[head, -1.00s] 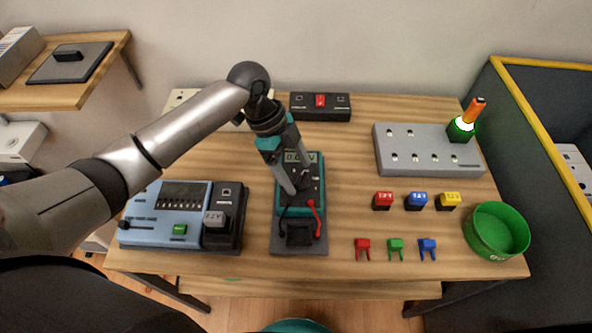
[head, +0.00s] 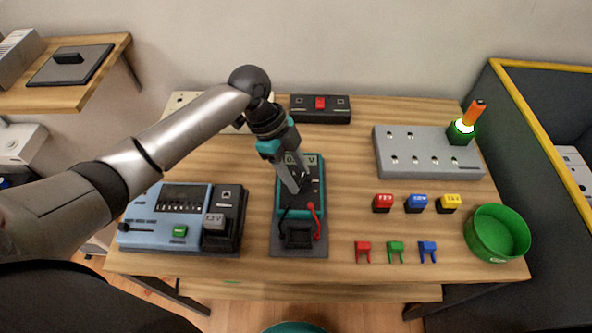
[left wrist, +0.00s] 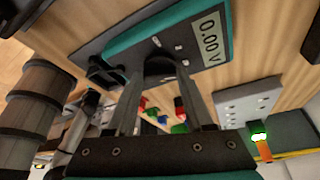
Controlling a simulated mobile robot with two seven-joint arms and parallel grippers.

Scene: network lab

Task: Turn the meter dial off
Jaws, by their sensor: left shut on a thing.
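The meter (head: 283,207) is a teal and black handheld unit on a dark base at the middle of the table. Its display (left wrist: 208,36) reads 0.00 V in the left wrist view and is partly covered by my gripper in the head view. My left gripper (head: 296,187) reaches down over the meter's face, with its fingers shut on the dark round dial (left wrist: 160,66). The fingers hide most of the dial, so I cannot tell where its pointer stands. My right gripper is not in view.
Left of the meter is a blue device (head: 151,228); behind is a black box with a red switch (head: 320,102). Right are a grey panel (head: 405,137), several coloured blocks and clips, and a green bowl (head: 497,233). Bare wood lies between meter and blocks.

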